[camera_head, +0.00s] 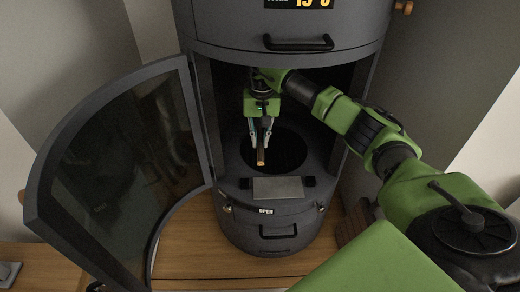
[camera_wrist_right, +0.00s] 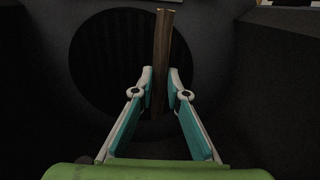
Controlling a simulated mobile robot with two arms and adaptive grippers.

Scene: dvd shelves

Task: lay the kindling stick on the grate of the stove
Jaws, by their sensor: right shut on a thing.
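The stove (camera_head: 272,208) is a dark cylinder with its curved glass door (camera_head: 125,165) swung open to the left. Its round dark grate (camera_head: 288,152) lies inside on the chamber floor; it also shows in the right wrist view (camera_wrist_right: 105,75). My right gripper (camera_head: 260,142) is inside the chamber, pointing down over the left part of the grate. It is shut on the brown kindling stick (camera_head: 261,158). In the right wrist view the stick (camera_wrist_right: 162,50) stands out beyond the fingertips (camera_wrist_right: 161,88). I cannot tell whether the stick touches the grate. My left gripper is not in view.
A pale plate (camera_head: 278,188) lies on the stove's front ledge, above an "OPEN" label and a lower handle (camera_head: 279,232). The chamber's side walls and top edge are close around my right arm. A wooden surface (camera_head: 185,245) surrounds the stove's base.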

